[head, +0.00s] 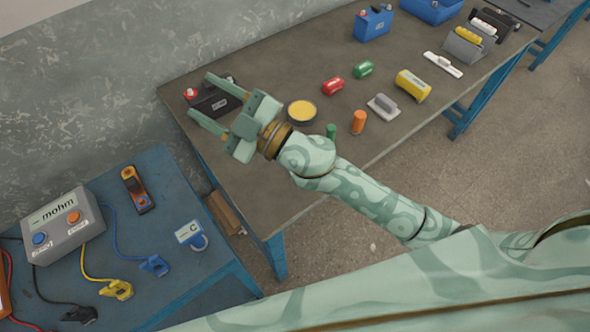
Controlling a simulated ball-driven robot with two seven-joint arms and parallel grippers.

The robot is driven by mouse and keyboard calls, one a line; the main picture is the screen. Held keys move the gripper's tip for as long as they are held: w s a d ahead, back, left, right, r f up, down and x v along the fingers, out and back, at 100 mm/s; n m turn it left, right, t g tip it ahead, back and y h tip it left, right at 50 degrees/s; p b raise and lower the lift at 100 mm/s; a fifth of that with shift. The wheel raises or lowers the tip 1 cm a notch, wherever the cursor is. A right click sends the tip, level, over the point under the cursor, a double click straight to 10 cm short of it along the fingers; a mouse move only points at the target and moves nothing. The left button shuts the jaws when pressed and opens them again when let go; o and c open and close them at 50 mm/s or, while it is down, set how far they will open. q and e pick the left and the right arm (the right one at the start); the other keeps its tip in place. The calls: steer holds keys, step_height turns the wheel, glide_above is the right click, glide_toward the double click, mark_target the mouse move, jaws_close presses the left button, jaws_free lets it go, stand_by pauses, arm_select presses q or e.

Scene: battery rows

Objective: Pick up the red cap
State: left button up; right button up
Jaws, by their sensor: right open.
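A small red cap (191,93) sits on the left end of a black battery (214,102) near the far left corner of the grey-brown bench. My right gripper (199,94) is open and empty, with its two fingers pointing left over the battery. In the picture, one finger passes above the cap and the other below it. I cannot tell how high the fingers are above the battery. The gripper body hides part of the battery's right side. My left gripper is not in view.
A lower blue table holds a grey meter box (64,228) with cables.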

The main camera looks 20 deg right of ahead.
steer(key=s+a+r+n+g+y, duration=0.2)
steer(key=s+a+n+g+y, duration=0.2)
steer(key=a+n+g, duration=0.35)
steer(key=s+d+f+n+g+h, duration=0.2)
steer(key=s+f+n+g+h, duration=0.4)
steer(key=f+g, duration=0.35)
steer(key=w+d+f+m+t+h, duration=0.1)
steer(key=w+d+m+h, duration=0.1)
steer(key=w+d+h, duration=0.3)
steer(key=w+d+f+m+h, duration=0.15)
steer(key=d+h, duration=0.25)
steer(key=d, duration=0.4)
steer(key=w+d+f+m+t+h, duration=0.1)
steer(key=w+d+f+m+h, duration=0.1)
steer(key=w+d+h, duration=0.3)
steer(key=shift+y, duration=0.5)
steer(key=f, duration=0.3)
steer(key=s+d+f+b, duration=0.1)
steer(key=f, duration=0.2)
steer(key=f+b, duration=0.1)
steer(key=f, duration=0.3)
steer(key=shift+s+d, duration=0.3)
steer(key=shift+s, duration=0.05)
step_height(320, 180, down, 6)
steer(key=shift+a+r+b, duration=0.1)
steer(key=shift+r+b, duration=0.05)
steer(key=shift+b, duration=0.85)
steer(key=c, duration=1)
